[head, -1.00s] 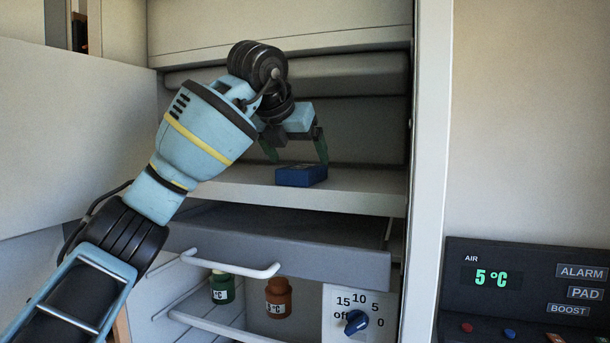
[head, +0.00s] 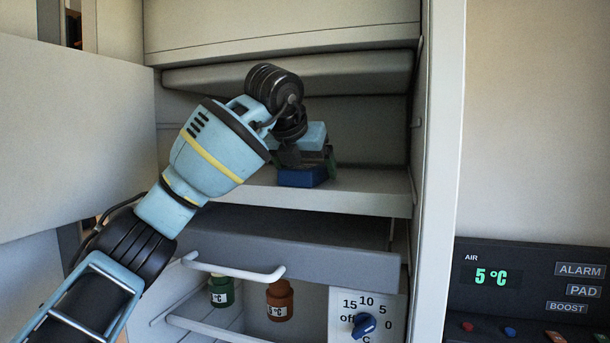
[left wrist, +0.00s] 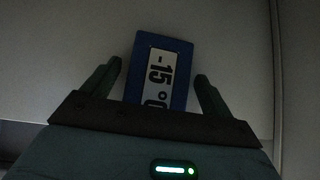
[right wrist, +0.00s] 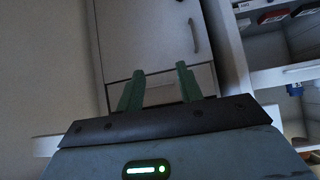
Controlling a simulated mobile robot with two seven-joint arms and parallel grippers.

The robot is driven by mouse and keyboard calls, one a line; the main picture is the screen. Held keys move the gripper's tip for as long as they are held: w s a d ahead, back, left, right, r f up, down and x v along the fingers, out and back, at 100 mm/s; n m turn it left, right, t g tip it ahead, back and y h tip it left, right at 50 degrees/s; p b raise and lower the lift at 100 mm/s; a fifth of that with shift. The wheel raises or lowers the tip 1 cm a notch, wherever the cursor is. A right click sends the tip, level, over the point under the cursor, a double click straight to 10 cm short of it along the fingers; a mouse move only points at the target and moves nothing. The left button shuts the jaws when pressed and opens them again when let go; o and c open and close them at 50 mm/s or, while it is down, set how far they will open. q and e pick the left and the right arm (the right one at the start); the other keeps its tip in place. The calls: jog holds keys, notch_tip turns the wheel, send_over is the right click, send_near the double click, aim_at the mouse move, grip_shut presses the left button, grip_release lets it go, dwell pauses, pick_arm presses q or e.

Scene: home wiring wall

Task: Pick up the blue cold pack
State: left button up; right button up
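The blue cold pack (head: 302,177) lies on the upper white shelf inside the open cabinet. In the left wrist view the cold pack (left wrist: 180,62) shows a white label reading about -15 °C. My left gripper (head: 308,168) is right above and around it in the head view. In the left wrist view the left gripper's green fingers (left wrist: 158,78) are open, one on each side of the pack, with a gap on both sides. My right gripper (right wrist: 160,82) is open and empty, away from the cabinet shelf; it is not in the head view.
A green bottle (head: 221,291) and a brown bottle (head: 280,300) stand lower, beside a dial (head: 364,325). A control panel reading 5 °C (head: 490,277) is at right. The cabinet's side post (head: 440,150) bounds the opening.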

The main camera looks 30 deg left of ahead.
pick_arm(q)
jog(key=c, duration=1.1)
jog(key=shift+r, duration=1.4)
jog(key=shift+s+d+r, duration=0.35)
jog(key=shift+s+d, duration=0.9)
jog(key=shift+s, duration=1.1)
jog(key=shift+s+d+r, duration=0.4)
jog(key=shift+s+d, duration=0.85)
jog(key=shift+s, duration=1.1)
jog(key=shift+s+d+r, duration=0.35)
jog(key=shift+s+d, duration=0.9)
jog(key=shift+s, duration=1.1)
